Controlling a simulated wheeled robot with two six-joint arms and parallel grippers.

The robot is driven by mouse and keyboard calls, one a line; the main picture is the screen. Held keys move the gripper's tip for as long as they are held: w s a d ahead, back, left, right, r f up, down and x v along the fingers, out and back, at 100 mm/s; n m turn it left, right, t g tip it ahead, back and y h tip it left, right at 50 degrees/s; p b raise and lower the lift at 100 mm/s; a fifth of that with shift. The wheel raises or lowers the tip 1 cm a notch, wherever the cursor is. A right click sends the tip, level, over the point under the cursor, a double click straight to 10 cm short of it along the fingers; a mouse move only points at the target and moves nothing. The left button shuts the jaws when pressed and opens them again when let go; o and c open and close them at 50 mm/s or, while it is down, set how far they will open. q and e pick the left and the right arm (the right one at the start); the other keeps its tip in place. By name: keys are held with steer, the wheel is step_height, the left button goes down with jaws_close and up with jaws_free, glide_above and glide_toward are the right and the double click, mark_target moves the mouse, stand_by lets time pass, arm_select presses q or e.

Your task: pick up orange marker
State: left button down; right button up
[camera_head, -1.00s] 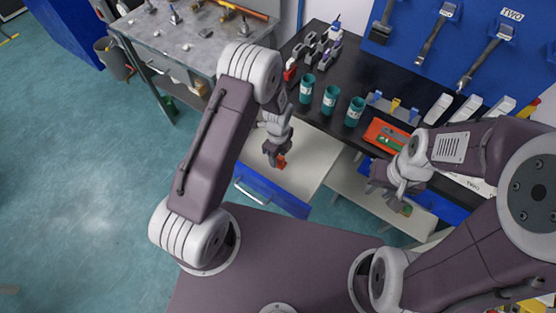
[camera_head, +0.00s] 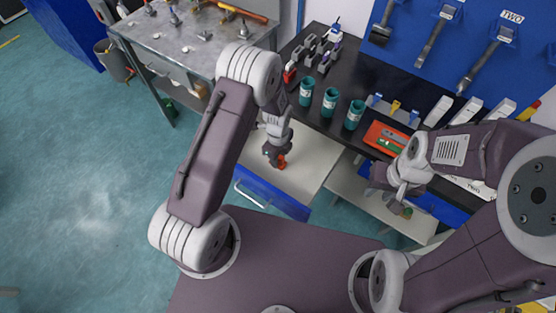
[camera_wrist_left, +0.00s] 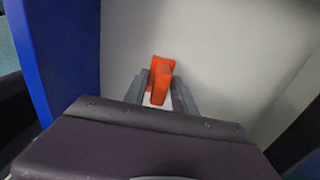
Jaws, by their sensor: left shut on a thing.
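The orange marker (camera_head: 281,161) is between the fingers of my left gripper (camera_head: 275,160), above the white inside of the open drawer (camera_head: 303,160). In the left wrist view the orange marker (camera_wrist_left: 160,78) stands out beyond the two grey fingertips (camera_wrist_left: 160,92), which are shut on it. The lower part of the marker is hidden by the gripper. My right gripper (camera_head: 378,183) hangs over the right-hand drawer (camera_head: 345,183); its fingers are too small and covered to read.
Teal cups (camera_head: 330,101) stand on the black bench top. An orange tray (camera_head: 386,138) lies right of them. A blue drawer front (camera_head: 272,192) faces my base. A grey metal table (camera_head: 185,45) stands at the back left, with open floor before it.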

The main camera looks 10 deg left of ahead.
arm_select(q)
step_height(320, 180, up, 2)
steer(key=shift+r, duration=0.1)
steer(key=s+d+r, duration=0.6)
steer(key=d, duration=0.3)
steer(key=shift+s+d+r, duration=0.25)
steer(key=shift+d+r, duration=0.15)
steer(key=c, duration=1.6)
jaws_free()
steer(key=c, duration=0.4)
step_height(320, 180, up, 12)
steer(key=p, duration=1.1)
steer(key=shift+r, duration=0.15)
steer(key=shift+c, duration=0.3)
